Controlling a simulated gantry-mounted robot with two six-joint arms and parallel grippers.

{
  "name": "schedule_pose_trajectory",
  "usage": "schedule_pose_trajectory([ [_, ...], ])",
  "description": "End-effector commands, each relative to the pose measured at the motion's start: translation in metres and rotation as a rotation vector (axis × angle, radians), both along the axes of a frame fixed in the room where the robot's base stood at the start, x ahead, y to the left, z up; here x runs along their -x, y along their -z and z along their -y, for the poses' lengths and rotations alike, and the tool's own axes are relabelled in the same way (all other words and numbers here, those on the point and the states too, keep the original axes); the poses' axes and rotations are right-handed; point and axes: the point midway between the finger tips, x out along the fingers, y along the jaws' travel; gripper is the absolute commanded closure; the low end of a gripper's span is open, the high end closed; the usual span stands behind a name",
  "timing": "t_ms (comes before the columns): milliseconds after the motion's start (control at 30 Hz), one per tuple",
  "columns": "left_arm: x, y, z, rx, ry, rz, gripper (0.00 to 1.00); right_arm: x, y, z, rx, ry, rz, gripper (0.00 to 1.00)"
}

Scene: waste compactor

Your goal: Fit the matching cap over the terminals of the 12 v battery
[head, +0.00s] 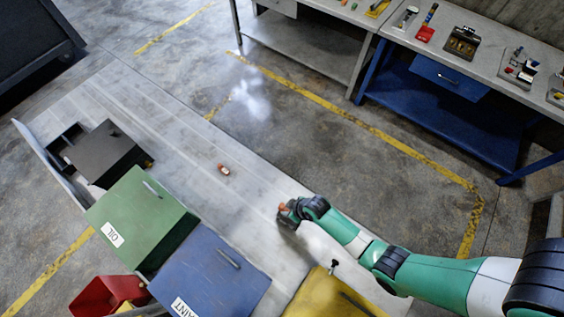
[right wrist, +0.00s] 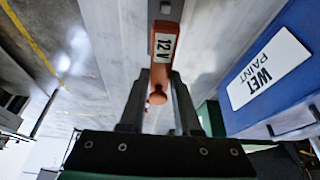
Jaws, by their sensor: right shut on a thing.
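My right gripper (head: 286,212) is shut on an orange-red piece above the pale conveyor-like surface (head: 255,195). In the right wrist view the orange-red piece (right wrist: 163,75) bears a white label reading "12 V" and has a rounded knob at its near end. It sits between the two fingers of the gripper (right wrist: 160,100). I cannot tell from its shape whether it is the cap or the battery. A small red-and-white object (head: 223,169) lies on the surface, left of and beyond the gripper; it is too small to identify. My left gripper is not in view.
A dark bin (head: 102,150), a green bin (head: 140,215) marked "OIL", a blue bin (head: 210,275) marked "PAINT" and a yellow bin (head: 330,298) line the near side. A red container (head: 105,295) is at lower left. Workbenches (head: 460,60) stand beyond. The surface's middle is mostly clear.

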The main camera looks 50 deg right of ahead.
Motion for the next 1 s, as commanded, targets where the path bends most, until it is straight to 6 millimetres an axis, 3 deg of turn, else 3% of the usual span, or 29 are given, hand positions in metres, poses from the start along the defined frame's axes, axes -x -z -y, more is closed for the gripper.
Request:
schedule_pose_trajectory([
  [200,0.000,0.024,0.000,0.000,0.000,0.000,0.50,0.002,0.024,0.002,0.000,0.007,0.000,1.00],
  [400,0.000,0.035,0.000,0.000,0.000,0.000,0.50,0.001,0.037,0.002,0.000,0.007,0.000,1.00],
  [1000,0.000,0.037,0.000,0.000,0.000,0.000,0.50,0.001,0.040,0.002,0.000,0.006,0.000,1.00],
])
